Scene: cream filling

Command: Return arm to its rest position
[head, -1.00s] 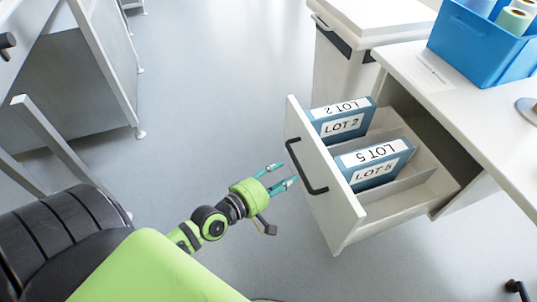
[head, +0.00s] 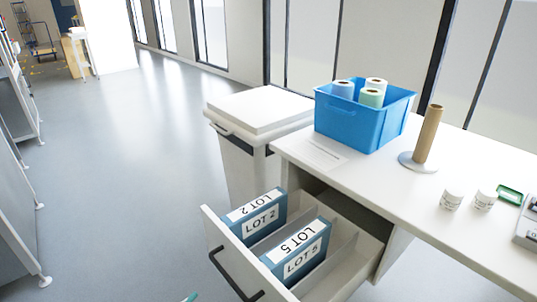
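Only a small teal fingertip of my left gripper (head: 190,297) shows at the bottom edge of the head view, just left of the open drawer (head: 232,262). The rest of this gripper and its arm are below the picture, so its opening is hidden. My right gripper is not in view. The drawer is pulled out from under the white counter, with a dark handle on its front. It holds blue boxes labelled LOT 2 (head: 256,218) and LOT 5 (head: 298,254).
The white counter (head: 440,215) carries a blue bin (head: 365,125) of rolls, a brown tube (head: 428,135) on a round base and two white jars. A white lidded bin (head: 250,165) stands behind the drawer. The floor on the left is largely clear.

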